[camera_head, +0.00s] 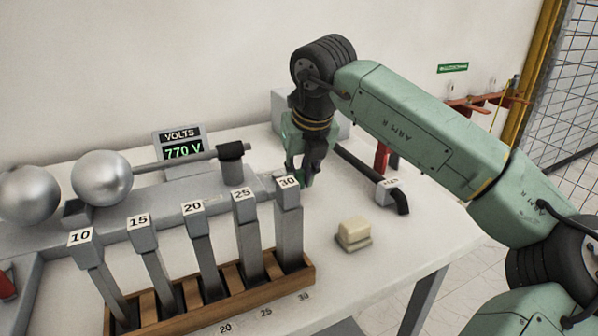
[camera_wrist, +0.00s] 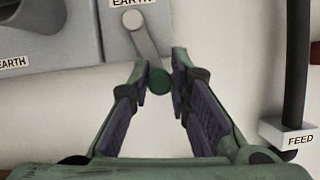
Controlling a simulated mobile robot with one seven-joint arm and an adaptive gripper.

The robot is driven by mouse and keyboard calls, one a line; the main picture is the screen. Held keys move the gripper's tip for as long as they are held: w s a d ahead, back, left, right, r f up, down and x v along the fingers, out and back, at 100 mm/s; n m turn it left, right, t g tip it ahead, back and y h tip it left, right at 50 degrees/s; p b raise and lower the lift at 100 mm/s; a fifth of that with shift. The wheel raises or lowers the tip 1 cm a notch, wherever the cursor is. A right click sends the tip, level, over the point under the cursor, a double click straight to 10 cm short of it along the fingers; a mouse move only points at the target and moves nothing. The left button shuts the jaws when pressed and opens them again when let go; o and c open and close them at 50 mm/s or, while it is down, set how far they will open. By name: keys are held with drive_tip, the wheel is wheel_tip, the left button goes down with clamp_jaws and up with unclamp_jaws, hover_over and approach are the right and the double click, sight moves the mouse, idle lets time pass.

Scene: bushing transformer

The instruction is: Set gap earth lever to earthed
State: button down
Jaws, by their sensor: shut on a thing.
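The gap earth lever (camera_wrist: 143,44) is a grey bar in the wrist view. It runs from a round pivot on a grey box (camera_wrist: 115,40) down and right to a green knob (camera_wrist: 160,81). A label reading EARTH (camera_wrist: 131,3) is partly cut off above the pivot, and another EARTH label (camera_wrist: 14,62) is at the left edge. My gripper (camera_wrist: 159,77) is shut on the green knob, a finger on each side. In the head view my gripper (camera_head: 303,178) points down behind the block marked 30, and the lever is hidden there.
A wooden rack (camera_head: 215,298) holds several numbered grey blocks in front. Two metal spheres (camera_head: 102,178) and a meter reading 770 V (camera_head: 181,146) are left. A black FEED pipe (camera_head: 360,165) and a cream block (camera_head: 353,234) are right.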

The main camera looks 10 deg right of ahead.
drive_tip(key=c, duration=1.5)
unclamp_jaws()
drive_tip(key=v, duration=1.2)
